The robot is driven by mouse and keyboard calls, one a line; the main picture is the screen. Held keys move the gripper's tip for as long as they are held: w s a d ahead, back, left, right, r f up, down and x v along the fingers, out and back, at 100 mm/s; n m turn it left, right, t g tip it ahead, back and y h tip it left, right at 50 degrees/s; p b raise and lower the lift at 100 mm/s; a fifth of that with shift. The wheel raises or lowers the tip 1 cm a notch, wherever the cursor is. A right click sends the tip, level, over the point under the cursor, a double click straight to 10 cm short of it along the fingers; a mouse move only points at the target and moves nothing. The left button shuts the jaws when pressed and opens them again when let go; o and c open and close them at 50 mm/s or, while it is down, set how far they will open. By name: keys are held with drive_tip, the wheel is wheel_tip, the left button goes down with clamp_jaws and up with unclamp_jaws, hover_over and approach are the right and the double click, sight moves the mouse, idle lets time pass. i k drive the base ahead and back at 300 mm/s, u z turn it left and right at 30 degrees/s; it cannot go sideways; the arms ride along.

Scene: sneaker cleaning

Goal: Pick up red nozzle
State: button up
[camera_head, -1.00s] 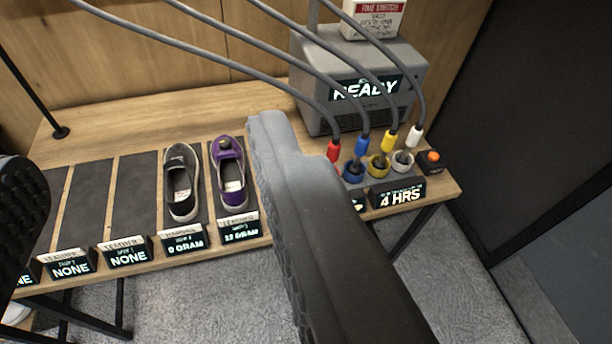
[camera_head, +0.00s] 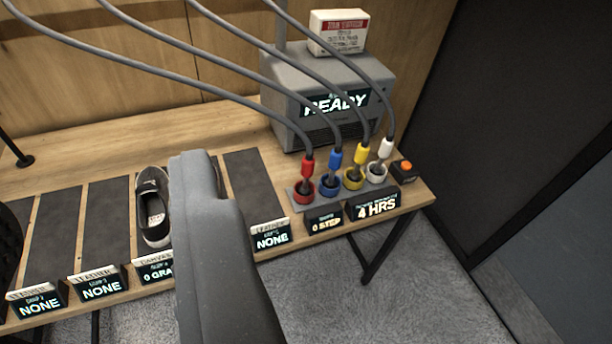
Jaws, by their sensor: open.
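The red nozzle (camera_head: 307,167) stands upright on the end of a grey hose, its lower end in the red-ringed socket (camera_head: 302,190). It is the leftmost in a row with a blue nozzle (camera_head: 335,161), a yellow nozzle (camera_head: 360,154) and a white nozzle (camera_head: 385,149). My gripper (camera_head: 100,190) is open and empty. Its large grey right finger fills the lower middle of the view, to the left of the red nozzle and nearer the camera. Its dark left finger shows only at the left edge. Nothing covers the red nozzle.
A grey machine (camera_head: 375,95) reading READY stands behind the nozzles, with a white box (camera_head: 338,32) on top. Hoses arch over the bench. A black shoe (camera_head: 153,208) lies on a dark strip. An orange button (camera_head: 406,166) is right of the sockets. Dark wall at right.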

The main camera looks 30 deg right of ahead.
sight(308, 162)
drive_tip(key=k, duration=0.6)
drive_tip(key=z, duration=0.35)
drive_tip(key=i, duration=1.45)
drive_tip(key=u, duration=0.3)
